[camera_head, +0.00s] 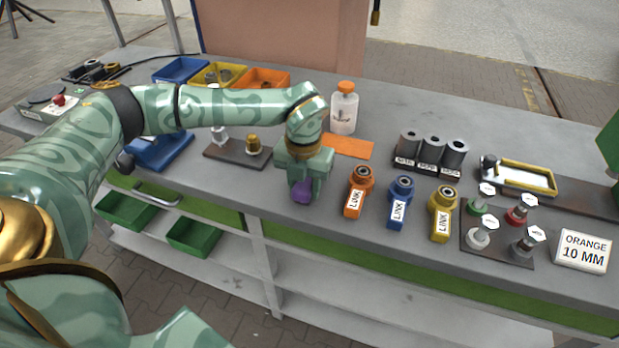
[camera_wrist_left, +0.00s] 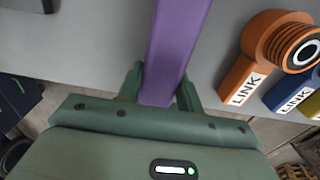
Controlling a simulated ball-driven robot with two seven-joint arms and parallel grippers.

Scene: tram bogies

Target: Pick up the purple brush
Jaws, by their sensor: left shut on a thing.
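In the left wrist view the brush (camera_wrist_left: 176,50) is a long purple bar running up from between the two green fingers of my left gripper (camera_wrist_left: 160,92). The fingers are shut on it, near the front edge of the grey table. Whether it touches the table I cannot tell. My right gripper is not in view.
Orange, blue and yellow links (camera_head: 398,205) stand just right of the gripper. An orange plate (camera_head: 348,146) and a white bottle (camera_head: 344,112) are behind it. A dark tray (camera_head: 225,153) lies to the left. Several labelled knobs and an "ORANGE 10 MM" sign (camera_head: 583,251) are at right.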

